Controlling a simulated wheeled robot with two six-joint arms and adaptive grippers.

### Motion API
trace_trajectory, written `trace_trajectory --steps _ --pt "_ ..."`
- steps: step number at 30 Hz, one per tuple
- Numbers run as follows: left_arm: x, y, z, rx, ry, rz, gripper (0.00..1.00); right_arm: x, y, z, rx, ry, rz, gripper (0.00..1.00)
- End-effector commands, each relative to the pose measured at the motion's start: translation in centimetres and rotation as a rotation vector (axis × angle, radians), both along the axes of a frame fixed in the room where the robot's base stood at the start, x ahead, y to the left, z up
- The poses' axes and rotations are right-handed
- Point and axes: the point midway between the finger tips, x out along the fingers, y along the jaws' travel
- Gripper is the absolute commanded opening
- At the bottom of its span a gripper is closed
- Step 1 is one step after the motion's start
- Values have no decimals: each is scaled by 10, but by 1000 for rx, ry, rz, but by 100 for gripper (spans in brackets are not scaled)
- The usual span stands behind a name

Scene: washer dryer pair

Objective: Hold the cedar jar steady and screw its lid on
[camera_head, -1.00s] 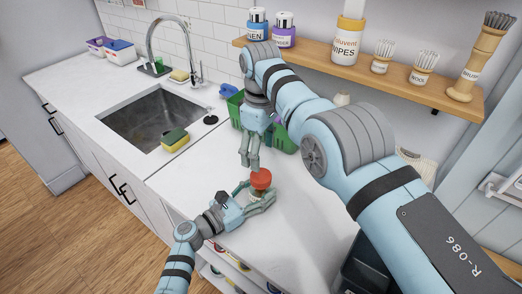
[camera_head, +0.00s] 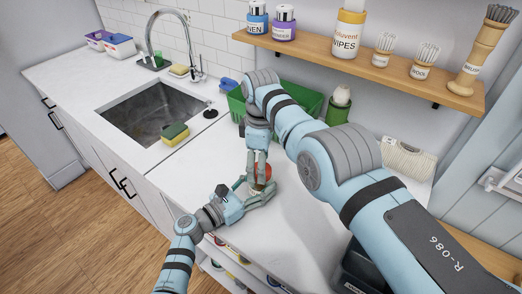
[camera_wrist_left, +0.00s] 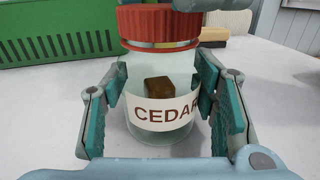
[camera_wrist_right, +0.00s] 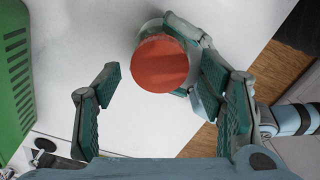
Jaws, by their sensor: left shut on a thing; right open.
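The cedar jar (camera_wrist_left: 158,130) is clear glass with a white CEDAR label and a brown block inside. It stands upright on the white counter. My left gripper (camera_head: 256,195) is shut on its sides, low down. The red lid (camera_wrist_left: 158,22) sits on the jar's mouth, with a gold band showing under it; I cannot tell how far it is threaded. It also shows from above in the right wrist view (camera_wrist_right: 160,64).
The sink (camera_head: 150,110) and a sponge (camera_head: 175,132) lie to the left. A wooden shelf (camera_head: 360,68) with bottles and brushes hangs above. The counter around the jar is clear.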

Motion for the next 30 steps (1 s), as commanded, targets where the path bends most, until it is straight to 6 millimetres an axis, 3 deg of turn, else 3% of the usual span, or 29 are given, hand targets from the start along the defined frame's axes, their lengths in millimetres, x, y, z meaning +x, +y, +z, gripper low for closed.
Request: trace_trajectory --steps 4,13,22,26,30 --pt "0 0 -1 1 1 0 0 0 0 -11 0 -1 -1 63" --pt "0 0 -1 1 1 0 0 -1 -1 -13 -2 -1 -2 62" --pt "0 0 -1 0 1 0 0 -1 -1 -13 -2 0 -2 14" --pt "0 0 -1 0 1 1 0 -1 0 -13 -2 2 -56 13" --pt "0 0 -1 0 1 1 0 -1 0 -13 -3 2 -424 13"
